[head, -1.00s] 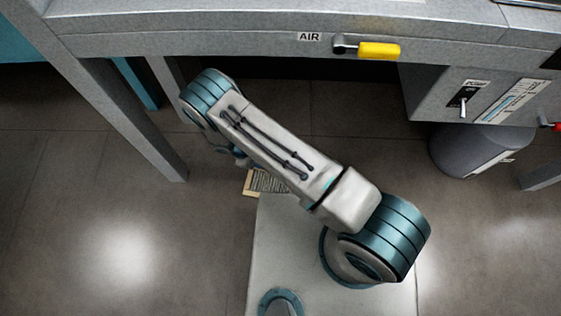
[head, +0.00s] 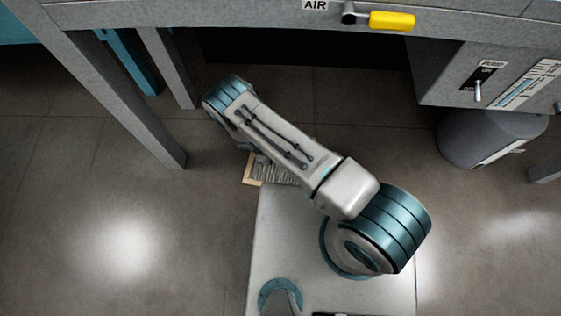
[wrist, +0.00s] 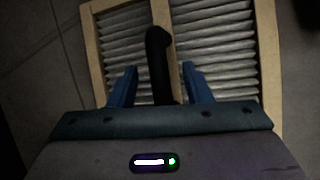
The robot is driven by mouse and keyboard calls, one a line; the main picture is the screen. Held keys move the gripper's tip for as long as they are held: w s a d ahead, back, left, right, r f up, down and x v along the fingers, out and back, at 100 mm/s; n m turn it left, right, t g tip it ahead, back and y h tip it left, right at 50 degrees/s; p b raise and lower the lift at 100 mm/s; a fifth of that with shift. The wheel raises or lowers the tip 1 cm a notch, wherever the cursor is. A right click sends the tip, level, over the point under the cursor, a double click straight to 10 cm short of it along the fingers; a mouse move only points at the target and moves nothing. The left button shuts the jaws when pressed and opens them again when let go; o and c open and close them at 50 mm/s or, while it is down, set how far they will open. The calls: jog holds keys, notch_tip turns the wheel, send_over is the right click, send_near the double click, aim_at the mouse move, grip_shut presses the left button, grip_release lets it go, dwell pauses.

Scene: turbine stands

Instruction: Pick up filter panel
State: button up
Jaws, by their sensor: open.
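The filter panel (wrist: 218,62) has a pale wooden frame and grey pleated slats in two halves. It fills much of the wrist view, with a black handle (wrist: 158,60) standing up from its middle bar. My gripper (wrist: 154,84) is open, with its two blue fingers on either side of the handle's lower part in the picture. I cannot tell whether they touch it. In the head view, a corner of the panel (head: 252,170) shows on the floor beneath my arm. My arm hides the rest of the panel and the gripper there.
A grey stand with legs (head: 120,100) rises at the left, and its beam with a yellow-handled AIR valve (head: 391,20) crosses the top. A switch box (head: 450,75) and a dark grey cylinder (head: 485,138) are at the right. The floor at left is clear.

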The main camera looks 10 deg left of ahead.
jog(key=shift+w+d+f, duration=0.1)
jog(key=shift+d+f, duration=0.25)
jog(key=shift+f, duration=0.2)
grip_shut()
jog(key=shift+r, duration=0.1)
notch_tip(320, 180, up, 10)
jog(key=p, duration=0.4)
